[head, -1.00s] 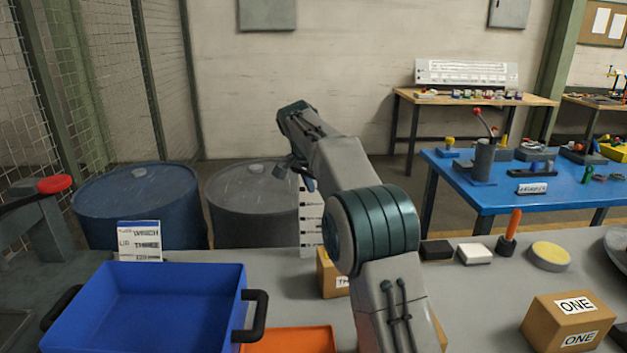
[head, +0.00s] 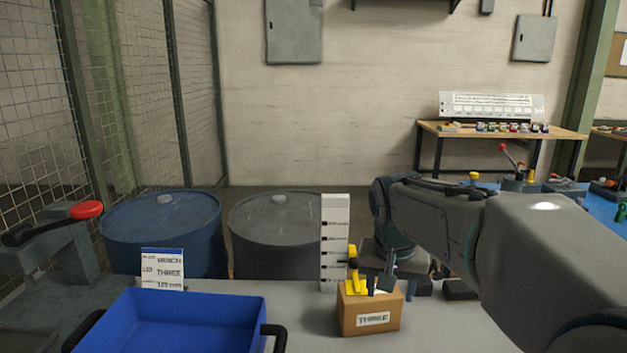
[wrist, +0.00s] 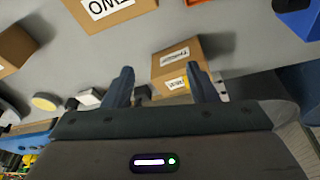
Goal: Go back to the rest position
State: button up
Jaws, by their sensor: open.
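My gripper (head: 378,282) hangs fingers down at the end of my arm, over or just behind the cardboard box marked THREE (head: 368,318) in the head view. In the wrist view my gripper (wrist: 160,78) is open, its two dark fingers spread apart with nothing held between them. The box marked THREE (wrist: 178,58) shows beyond the fingertips there. I cannot tell the exact gap between the fingers and the box.
A yellow piece (head: 355,278) shows beside the fingers; its support is unclear. A blue bin (head: 180,318) stands at the left, with a label card (head: 162,270) behind it. Drums (head: 165,235) stand behind the bench. A box marked ONE (wrist: 108,12) shows in the wrist view.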

jog(key=s+f+n, duration=0.1)
jog(key=s+f, duration=0.3)
jog(key=s, duration=0.4)
jog(key=s+d+f+n+y, duration=0.1)
jog(key=s+f, duration=0.3)
jog(key=s, duration=0.4)
jog(key=shift+s+n, duration=0.35)
jog(key=shift+n, duration=0.05)
